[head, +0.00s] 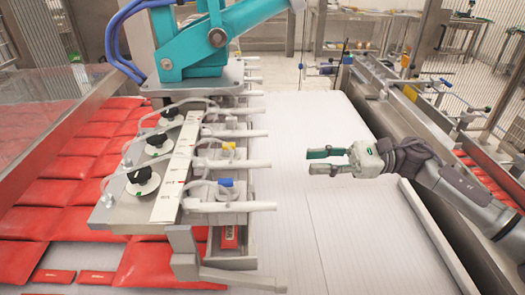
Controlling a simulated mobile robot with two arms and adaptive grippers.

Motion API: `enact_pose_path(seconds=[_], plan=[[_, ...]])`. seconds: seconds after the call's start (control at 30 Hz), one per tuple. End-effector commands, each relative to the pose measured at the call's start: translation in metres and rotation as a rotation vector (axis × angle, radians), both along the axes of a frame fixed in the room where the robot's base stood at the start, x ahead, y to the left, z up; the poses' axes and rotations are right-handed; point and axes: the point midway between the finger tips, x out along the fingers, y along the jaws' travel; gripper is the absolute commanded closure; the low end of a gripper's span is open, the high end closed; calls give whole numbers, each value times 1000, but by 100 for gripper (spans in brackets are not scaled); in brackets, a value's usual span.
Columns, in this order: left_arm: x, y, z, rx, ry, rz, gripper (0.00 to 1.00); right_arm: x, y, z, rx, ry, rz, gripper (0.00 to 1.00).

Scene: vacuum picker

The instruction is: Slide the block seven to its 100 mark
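The vacuum picker head (122,217) hangs under a teal arm (215,38) on the left. Several grey-white blocks with rods pointing right line its right side. One near block (213,208) has a blue fitting, and the one behind it (222,167) a yellow fitting. A white scale strip (169,205) with small red marks runs beside them. Its numbers are too small to read, and I cannot tell which block is seven. My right gripper (317,162) is to the right of the rods, apart from them, fingers pointing left, open and empty. My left gripper is out of view.
Red packs (65,180) lie under and left of the picker head. A grey bracket (186,254) with a bar sticks out at its near end. The white conveyor surface (300,230) is clear. A metal rail (405,120) runs along the right.

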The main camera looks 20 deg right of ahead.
Motion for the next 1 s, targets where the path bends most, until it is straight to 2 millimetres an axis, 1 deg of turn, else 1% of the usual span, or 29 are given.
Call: enact_pose_path(seconds=[0.03,0.1,0.27,0.4,0.6,0.7,0.8,1.0], plan=[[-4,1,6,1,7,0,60,2,6,4,1,-1,1,71],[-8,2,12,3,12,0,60,4,16,6,4,-1,3,71],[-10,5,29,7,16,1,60,14,49,8,5,-2,3,71],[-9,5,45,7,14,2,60,22,78,8,5,-2,3,71],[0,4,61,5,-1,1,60,32,110,6,5,1,1,71],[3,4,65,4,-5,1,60,35,120,4,3,0,0,71],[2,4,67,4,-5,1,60,36,125,3,2,-1,-1,71],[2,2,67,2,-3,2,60,37,127,1,2,1,-2,71]])
